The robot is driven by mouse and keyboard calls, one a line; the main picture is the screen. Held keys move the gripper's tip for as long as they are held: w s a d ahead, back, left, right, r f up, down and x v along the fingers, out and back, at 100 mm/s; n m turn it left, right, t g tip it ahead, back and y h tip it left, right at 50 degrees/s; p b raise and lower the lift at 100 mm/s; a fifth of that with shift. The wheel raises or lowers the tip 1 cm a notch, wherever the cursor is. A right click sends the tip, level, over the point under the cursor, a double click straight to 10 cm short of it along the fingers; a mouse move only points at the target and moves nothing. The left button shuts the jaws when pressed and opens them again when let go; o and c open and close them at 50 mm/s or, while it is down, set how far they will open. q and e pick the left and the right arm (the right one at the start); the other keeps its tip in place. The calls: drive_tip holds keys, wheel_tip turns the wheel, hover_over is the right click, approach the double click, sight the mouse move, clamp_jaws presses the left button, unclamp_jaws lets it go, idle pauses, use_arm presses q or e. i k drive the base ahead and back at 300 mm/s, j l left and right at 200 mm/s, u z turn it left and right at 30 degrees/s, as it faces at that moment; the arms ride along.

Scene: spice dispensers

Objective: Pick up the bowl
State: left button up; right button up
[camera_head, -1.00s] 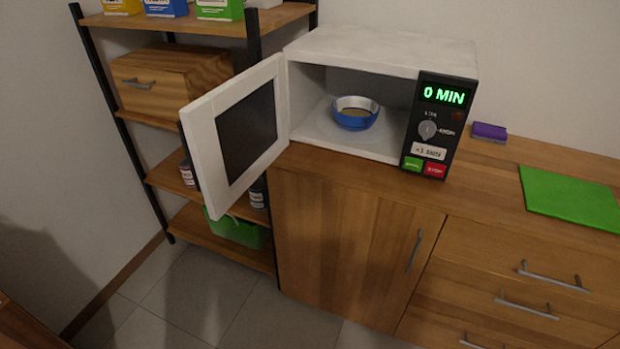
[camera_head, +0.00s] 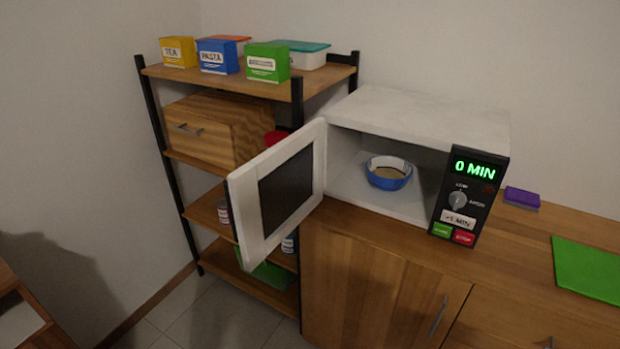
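A blue bowl (camera_head: 388,180) with a pale inside rim and tan contents stands upright inside the open microwave (camera_head: 415,118). The microwave's white door (camera_head: 238,205) is swung open to the left. Its display reads 0 MIN. Neither of my grippers shows in the head view.
A wooden shelf rack (camera_head: 160,73) stands left of the microwave and holds several boxes, a wooden drawer box (camera_head: 215,125) and jars. A purple sponge (camera_head: 521,198) and a green mat (camera_head: 590,268) lie on the wooden counter (camera_head: 510,250) to the right. The floor in front is partly visible.

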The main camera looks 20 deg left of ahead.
sight(386, 173)
drive_tip(key=i+j+z, duration=0.15)
drive_tip(key=j+z, duration=0.15)
drive_tip(key=i+j+z, duration=0.1)
drive_tip(key=j+z, duration=0.15)
drive_tip(key=j, duration=0.15)
drive_tip(key=j+z, duration=0.3)
drive_tip(key=i+j, duration=0.1)
drive_tip(key=j, duration=1.05)
drive_tip(key=i+j+z, duration=0.1)
drive_tip(key=j, duration=0.45)
drive_tip(key=i, duration=0.05)
